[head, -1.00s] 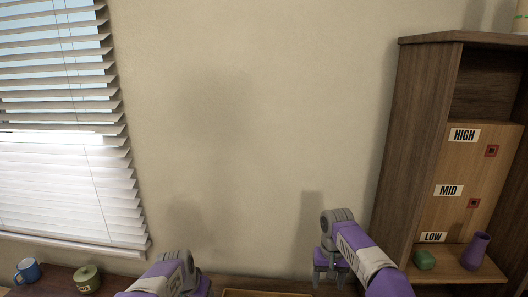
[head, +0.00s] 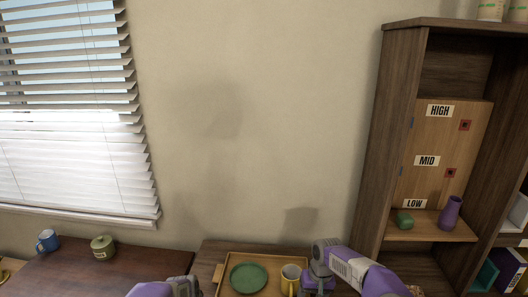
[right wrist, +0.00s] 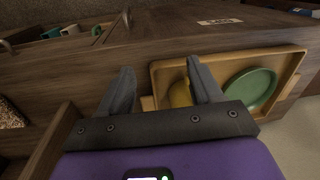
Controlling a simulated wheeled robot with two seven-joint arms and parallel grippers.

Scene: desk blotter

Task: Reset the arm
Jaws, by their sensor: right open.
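My right gripper (head: 318,287) is low in the head view, beside the right end of the wooden tray. In the right wrist view its two fingers (right wrist: 162,82) are spread apart with nothing held between them. A yellow mug (head: 290,276) stands on the tray close to this gripper in the head view. In the right wrist view the mug (right wrist: 180,93) is partly hidden behind one finger. Only part of my left arm shows at the bottom edge of the head view; its fingers are out of frame.
The wooden tray (head: 222,291) also holds a green plate (head: 248,277). A blue mug (head: 47,241) and a green pot (head: 103,247) stand at left. At right, a tall shelf (head: 403,130) holds a green object (head: 404,220) and a purple vase (head: 450,212) by the LOW label.

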